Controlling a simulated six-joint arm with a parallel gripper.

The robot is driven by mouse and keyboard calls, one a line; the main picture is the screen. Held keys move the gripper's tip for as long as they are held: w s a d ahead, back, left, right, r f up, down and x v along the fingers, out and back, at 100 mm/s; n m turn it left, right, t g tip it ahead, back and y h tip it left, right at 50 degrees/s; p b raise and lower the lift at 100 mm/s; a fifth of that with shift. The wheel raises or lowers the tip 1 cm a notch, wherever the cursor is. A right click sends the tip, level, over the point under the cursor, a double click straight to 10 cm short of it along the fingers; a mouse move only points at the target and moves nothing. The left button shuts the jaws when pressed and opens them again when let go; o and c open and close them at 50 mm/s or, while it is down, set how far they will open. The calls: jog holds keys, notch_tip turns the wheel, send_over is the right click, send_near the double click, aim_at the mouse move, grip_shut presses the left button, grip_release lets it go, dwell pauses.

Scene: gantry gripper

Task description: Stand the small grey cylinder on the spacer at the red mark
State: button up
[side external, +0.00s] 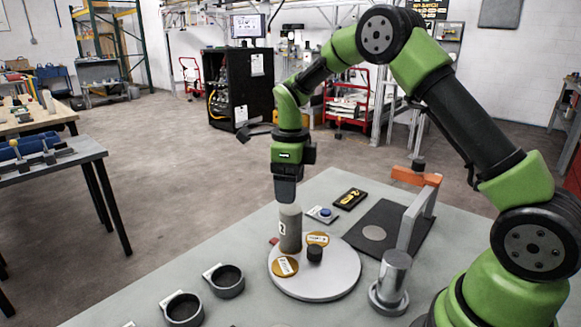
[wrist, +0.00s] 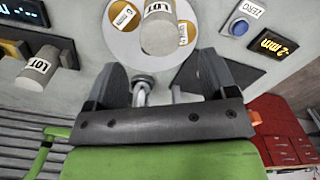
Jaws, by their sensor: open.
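A grey cylinder (side external: 291,228) with a white label stands upright on the round pale plate (side external: 335,287), close to a small red mark (side external: 273,240) at the plate's edge. In the wrist view this cylinder (wrist: 158,36) reads LOT. Two labelled gold discs (side external: 285,266) (side external: 317,239) lie on the plate; whether another is under the cylinder is hidden. A second grey LOT cylinder (wrist: 38,68) is at the left of the wrist view. My gripper (side external: 285,198) is just above the standing cylinder, open and empty; its fingers (wrist: 160,80) are wide apart, with the cylinder beyond them.
A black knob (side external: 315,253) rises from the plate's middle. A chrome post (side external: 394,278), a black mat (side external: 405,243) with an upright bracket, and a blue button (side external: 324,212) are around the plate.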

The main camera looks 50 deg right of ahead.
jog(key=s+a+r+n+t, duration=0.2)
jog(key=s+r+n, duration=0.35)
jog(key=r, duration=0.25)
jog(key=s+a+r+n+t, duration=0.1)
jog(key=s+a+r+n, duration=0.25)
jog(key=r+n, duration=0.35)
jog(key=s+a+n+t+y, duration=0.2)
jog(key=s+n+t, duration=0.2)
jog(key=s+n, duration=0.9)
jog(key=shift+s+a+r+n, duration=0.3)
jog(key=shift+s+a+n, duration=0.05)
jog(key=shift+s+n, duration=0.1)
